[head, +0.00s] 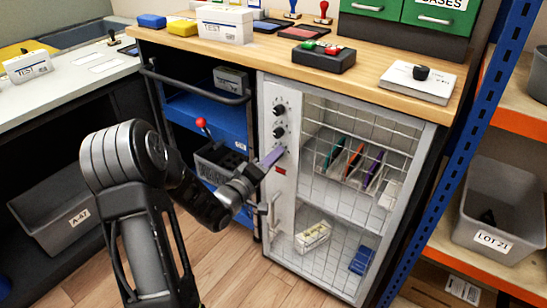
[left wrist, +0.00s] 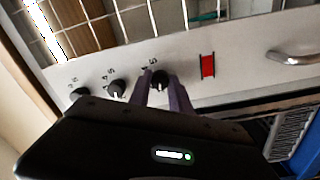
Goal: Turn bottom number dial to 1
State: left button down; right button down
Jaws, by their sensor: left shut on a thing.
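A light-grey panel (head: 283,190) on the front of the wire-mesh cabinet carries three black number dials in a column. The top dial (head: 279,110) and the middle dial (head: 279,132) show clearly. My left gripper (head: 274,157) reaches the panel from the lower left, its purple fingers covering most of the bottom dial. In the left wrist view the bottom dial (left wrist: 160,78) sits between the two purple fingers, which are shut on it. The other two dials (left wrist: 117,88) lie to its left there. The number the bottom dial points to is too small to read.
A red switch (head: 281,171) sits just below the bottom dial, with a metal handle (head: 272,214) lower on the panel. The mesh door (head: 340,205) is to the right. A blue drawer cart (head: 207,117) stands to the left.

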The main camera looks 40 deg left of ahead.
pick_arm(q)
jog(key=c, duration=1.2)
grip_release()
jog(key=s+p, duration=0.1)
jog(key=s, duration=0.6)
jog(key=shift+s+f, duration=0.1)
jog(key=shift+s, duration=0.3)
